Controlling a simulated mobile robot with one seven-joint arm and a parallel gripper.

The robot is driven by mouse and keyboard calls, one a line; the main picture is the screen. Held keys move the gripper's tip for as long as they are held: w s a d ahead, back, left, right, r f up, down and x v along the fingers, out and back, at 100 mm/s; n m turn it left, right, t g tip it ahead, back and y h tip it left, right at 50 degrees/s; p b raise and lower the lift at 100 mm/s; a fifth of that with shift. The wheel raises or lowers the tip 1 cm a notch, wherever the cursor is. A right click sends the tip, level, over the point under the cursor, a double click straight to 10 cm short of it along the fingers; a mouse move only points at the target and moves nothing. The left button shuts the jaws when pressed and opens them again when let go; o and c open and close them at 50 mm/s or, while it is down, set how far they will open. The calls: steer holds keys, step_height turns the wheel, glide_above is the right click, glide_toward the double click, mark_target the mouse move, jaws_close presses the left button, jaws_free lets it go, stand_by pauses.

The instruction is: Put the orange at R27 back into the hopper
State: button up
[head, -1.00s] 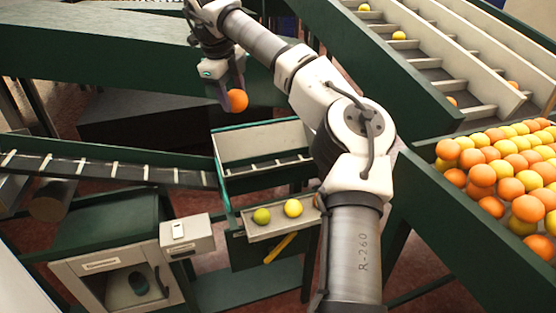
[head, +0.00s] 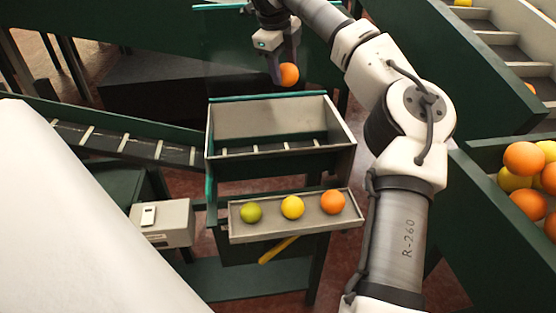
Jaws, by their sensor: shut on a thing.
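My gripper (head: 285,78) is shut on an orange (head: 289,74) and holds it in the air, fingers pointing down. In the picture, the orange shows just above the back rim of an open-topped box (head: 228,122) with a slatted belt in it. I cannot tell whether it is over the box or behind it. A bin (head: 470,170) heaped with oranges stands at the right edge, partly cut off. No hopper label or R27 mark is readable.
A tray (head: 290,233) in front of the box holds a green fruit (head: 251,212), a yellow fruit (head: 292,207) and another orange (head: 332,202). A slatted conveyor (head: 105,140) reaches the box from the left. A pale surface (head: 70,230) blocks the lower left.

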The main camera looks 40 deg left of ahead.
steer(key=f+p, duration=0.1)
steer(key=f, duration=0.9)
steer(key=f+p, duration=0.1)
steer(key=f, duration=0.9)
steer(key=shift+w+f+p, duration=0.2)
steer(key=shift+f+p, duration=0.1)
steer(key=shift+p, duration=0.05)
steer(key=shift+f, duration=0.1)
steer(key=o, duration=1)
steer(key=b+v, duration=0.2)
steer(key=v, duration=1)
steer(key=shift+d, duration=0.1)
